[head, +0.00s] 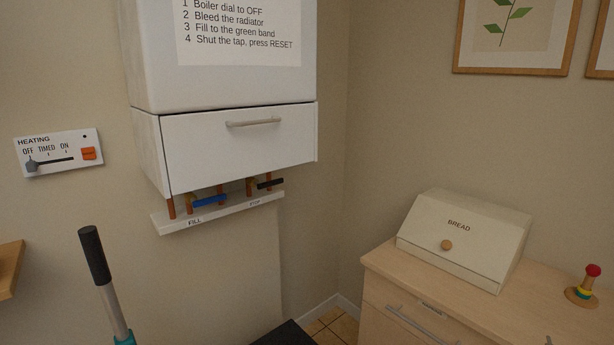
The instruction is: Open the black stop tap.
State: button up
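The black stop tap (270,183) is a short dark lever on copper pipes under the white boiler cabinet, at the right end of the pipe row. Its lever lies roughly level, pointing right. The STOP label is on the white ledge (218,214) just below it. The blue-handled fill tap (209,201) is to its left, above the FILL label. The tap's body is partly hidden behind the levers and in the cabinet's shadow. My gripper is not in view.
The boiler cabinet (238,145) with a handled front panel hangs above the taps. A heating control (58,153) is on the wall at left. A black-gripped pole (94,256) stands at lower left. A bread box (464,240) sits on the wooden cabinet (385,292) at right.

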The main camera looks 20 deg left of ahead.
aim_at(265, 185)
jog(key=u, duration=0.3)
jog(key=i, duration=1)
jog(key=u, duration=0.6)
